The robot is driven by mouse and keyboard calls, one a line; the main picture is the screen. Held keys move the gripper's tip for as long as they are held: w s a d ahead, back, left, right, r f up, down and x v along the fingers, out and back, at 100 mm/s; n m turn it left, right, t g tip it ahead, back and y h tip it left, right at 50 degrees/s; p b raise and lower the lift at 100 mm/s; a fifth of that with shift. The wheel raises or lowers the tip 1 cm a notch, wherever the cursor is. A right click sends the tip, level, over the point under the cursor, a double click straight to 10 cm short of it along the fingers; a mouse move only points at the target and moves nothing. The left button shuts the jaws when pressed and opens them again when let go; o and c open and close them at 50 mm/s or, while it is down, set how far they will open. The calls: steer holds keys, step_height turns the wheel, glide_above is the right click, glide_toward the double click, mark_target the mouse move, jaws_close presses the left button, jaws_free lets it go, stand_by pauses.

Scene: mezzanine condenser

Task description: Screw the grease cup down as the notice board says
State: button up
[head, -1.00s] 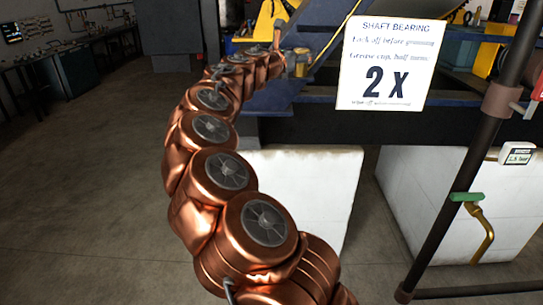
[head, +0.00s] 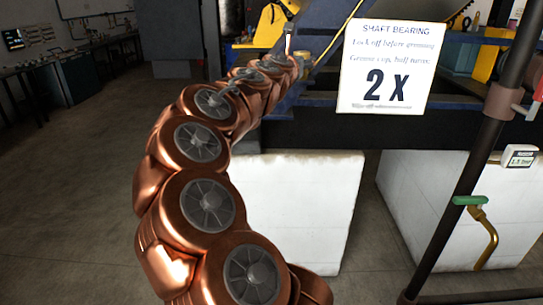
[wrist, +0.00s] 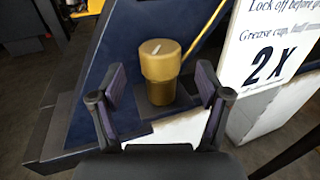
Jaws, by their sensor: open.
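The grease cup (wrist: 160,72) is an upright brass cylinder with a wider cap and a pale line mark on top, in the middle of the wrist view. My gripper (wrist: 160,84) is open, with one dark finger to the left of the cup and one to the right. Gaps show on both sides, and neither finger seems to touch it. The notice board (head: 386,66) reads "SHAFT BEARING", "Lock off before greasing", "Grease cup, half turns:" and "2 X"; its smallest bottom line is blurred. It also shows at the right of the wrist view (wrist: 270,50).
The cup stands by a dark blue frame (wrist: 105,60). White blocks (head: 310,210) support the machine below. A dark pipe (head: 462,190) with a green-handled valve (head: 468,200) stands at the right. Open floor (head: 70,200) lies at the left.

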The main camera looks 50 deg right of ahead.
steer(key=s+a+f+m+g+y, duration=0.1)
steer(key=s+a+f+m+y, duration=0.2)
steer(key=a+f+m, duration=0.5)
steer(key=s+a+f+m+g+y, duration=0.2)
steer(key=s+a+f+m+y, duration=0.2)
steer(key=a, duration=1)
steer(key=shift+s+a+f+m+y, duration=0.25)
steer(key=shift+s+f+m, duration=0.7)
steer(key=shift+f+m, duration=1.4)
steer(key=shift+d, duration=0.1)
